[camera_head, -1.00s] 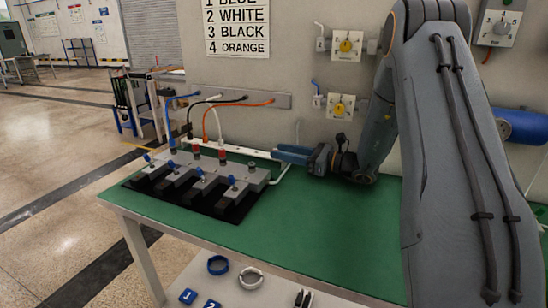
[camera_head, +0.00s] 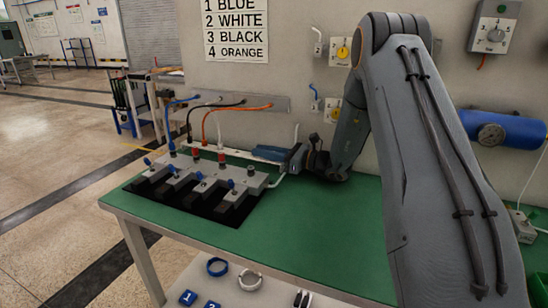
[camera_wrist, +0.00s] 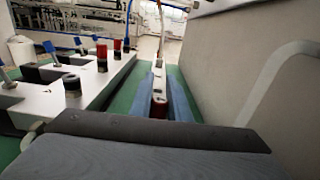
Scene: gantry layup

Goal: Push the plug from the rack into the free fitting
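My gripper (camera_head: 268,153) reaches left along the wall behind the fitting block. In the wrist view its two blue fingers (camera_wrist: 166,98) are apart, on either side of a dark red plug (camera_wrist: 158,106), close to the palm. A thin gap seems to show beside the plug, so I see no clear grip. The white rack rail (camera_head: 232,153) runs under the fingers. The free fitting (camera_head: 251,169), dark with a bare metal top, is the block's rightmost; it also shows in the wrist view (camera_wrist: 72,87).
The grey fitting block (camera_head: 205,180) has other fittings with blue, black and orange cables and several blue-handled clamps. A cable strip (camera_head: 270,104) is on the wall close behind. The green table (camera_head: 320,225) is clear at right front.

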